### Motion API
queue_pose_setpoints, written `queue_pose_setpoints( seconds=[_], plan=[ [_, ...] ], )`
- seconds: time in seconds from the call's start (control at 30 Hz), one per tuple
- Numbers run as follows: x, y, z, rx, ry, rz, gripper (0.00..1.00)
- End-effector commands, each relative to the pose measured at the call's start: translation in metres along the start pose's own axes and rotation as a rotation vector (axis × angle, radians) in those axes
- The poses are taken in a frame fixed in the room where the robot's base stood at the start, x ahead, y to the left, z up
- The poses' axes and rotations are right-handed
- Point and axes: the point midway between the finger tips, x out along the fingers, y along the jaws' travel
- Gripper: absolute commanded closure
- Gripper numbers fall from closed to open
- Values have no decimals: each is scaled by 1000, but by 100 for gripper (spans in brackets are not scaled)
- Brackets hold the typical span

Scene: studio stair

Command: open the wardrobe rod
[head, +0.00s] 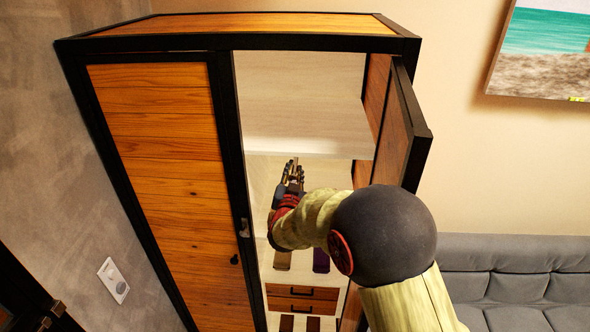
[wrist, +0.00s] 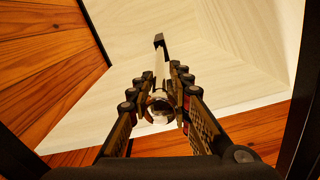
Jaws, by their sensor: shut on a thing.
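The wardrobe (head: 165,52) has a black frame and orange-brown wood panels. Its left door (head: 165,160) is closed, and its right door (head: 410,130) stands open. My gripper (head: 292,168) reaches into the open right side, in front of the pale interior. In the wrist view, my gripper (wrist: 161,72) is shut on the wardrobe rod (wrist: 160,112), a shiny metal bar running away between the fingers to a dark end piece (wrist: 158,40). The fingers hide much of the rod there. In the head view the rod is hard to make out.
Below my gripper, the wardrobe holds wooden drawers (head: 302,298) and a purple item (head: 321,260). The open door is close to my arm on the right. A grey sofa (head: 520,285) stands at the right, below a wall picture (head: 545,50).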

Motion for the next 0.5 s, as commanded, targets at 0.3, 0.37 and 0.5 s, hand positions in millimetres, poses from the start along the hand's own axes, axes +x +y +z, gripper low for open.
queue_pose_setpoints(
  seconds=[0.3, 0.37, 0.5],
  plan=[
    [-82, 0, 3, 1, 0, -3, 100],
    [-96, 0, 3, 0, 1, -4, 100],
    [-124, 0, 2, 1, 0, -3, 100]
  ],
)
